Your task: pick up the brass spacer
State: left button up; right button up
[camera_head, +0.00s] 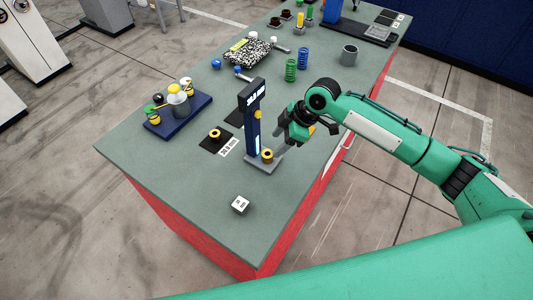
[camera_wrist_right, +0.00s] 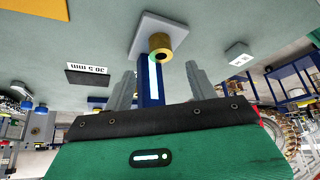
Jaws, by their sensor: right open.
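A brass spacer (camera_head: 267,155), a short ring with a dark bore, sits on the grey base plate (camera_head: 277,165) of a blue upright gauge (camera_head: 252,125). In the right wrist view the brass spacer (camera_wrist_right: 160,45) shows on the pale plate, beyond my fingertips, with the blue column below it in the picture. My right gripper (camera_head: 283,147) is beside the gauge, close to the spacer and to its right. Its two fingers (camera_wrist_right: 161,85) stand apart with nothing held between them. My left gripper is not in view.
Another yellow ring (camera_head: 215,134) sits on a black card left of the gauge. A white cube (camera_head: 240,204) lies nearer. A blue tray (camera_head: 179,119) holds several parts. Blue and green springs and a grey cup (camera_head: 349,54) stand farther back. The near tabletop is mostly clear.

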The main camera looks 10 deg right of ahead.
aim_at(267, 153)
jog(key=shift+a+f, duration=0.35)
jog(key=shift+f, duration=0.1)
jog(key=p+x, duration=0.2)
jog(key=x, duration=0.2)
jog(key=shift+s+f+p, duration=0.1)
jog(key=shift+f+p, duration=0.05)
jog(key=shift+p, duration=0.2)
jog(key=shift+f, duration=0.3)
jog(key=shift+c, duration=0.9)
jog(key=c, duration=0.7)
jog(key=shift+c, duration=1.4)
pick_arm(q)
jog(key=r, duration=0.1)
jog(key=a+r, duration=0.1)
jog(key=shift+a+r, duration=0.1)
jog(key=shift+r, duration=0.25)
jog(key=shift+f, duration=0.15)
pick_arm(e)
jog(key=shift+r, duration=0.2)
